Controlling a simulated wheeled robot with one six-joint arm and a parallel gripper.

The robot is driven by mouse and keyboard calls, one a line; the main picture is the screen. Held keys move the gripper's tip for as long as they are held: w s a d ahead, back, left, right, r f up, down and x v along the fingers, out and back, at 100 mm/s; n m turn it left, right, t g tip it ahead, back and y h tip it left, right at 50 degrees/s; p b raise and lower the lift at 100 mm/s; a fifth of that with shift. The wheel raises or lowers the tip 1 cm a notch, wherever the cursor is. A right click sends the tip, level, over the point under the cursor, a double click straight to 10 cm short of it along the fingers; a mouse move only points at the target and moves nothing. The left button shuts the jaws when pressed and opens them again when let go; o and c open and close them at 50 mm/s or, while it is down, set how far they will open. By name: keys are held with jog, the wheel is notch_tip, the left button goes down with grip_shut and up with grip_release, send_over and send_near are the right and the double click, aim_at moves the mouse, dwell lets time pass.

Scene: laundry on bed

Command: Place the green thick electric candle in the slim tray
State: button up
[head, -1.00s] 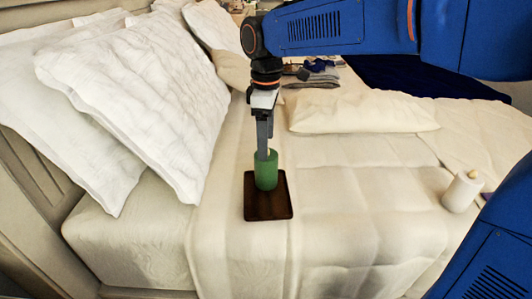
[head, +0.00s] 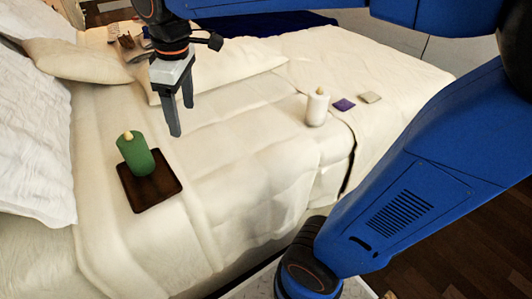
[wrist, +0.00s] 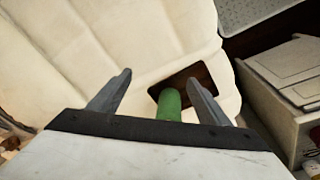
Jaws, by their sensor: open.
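The green thick candle (head: 135,154) stands upright on the dark brown slim tray (head: 161,193), toward the tray's far left part in the head view. Its pale flame tip shows on top. My gripper (head: 182,122) is open and empty, above the bed to the right of the candle and apart from it.
A white candle (head: 317,107) stands on the bed to the right. Pillows (head: 35,110) are at the left. The bedspread between the tray and the white candle is clear.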

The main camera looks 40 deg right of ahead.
jog(key=s+d+f+m+t, duration=0.3)
jog(key=s+d+f+m, duration=0.7)
jog(key=s+d, duration=0.3)
jog(key=shift+s+d+h, duration=0.3)
jog(key=shift+s+d, duration=0.1)
jog(key=shift+s, duration=0.75)
dwell(0.7)
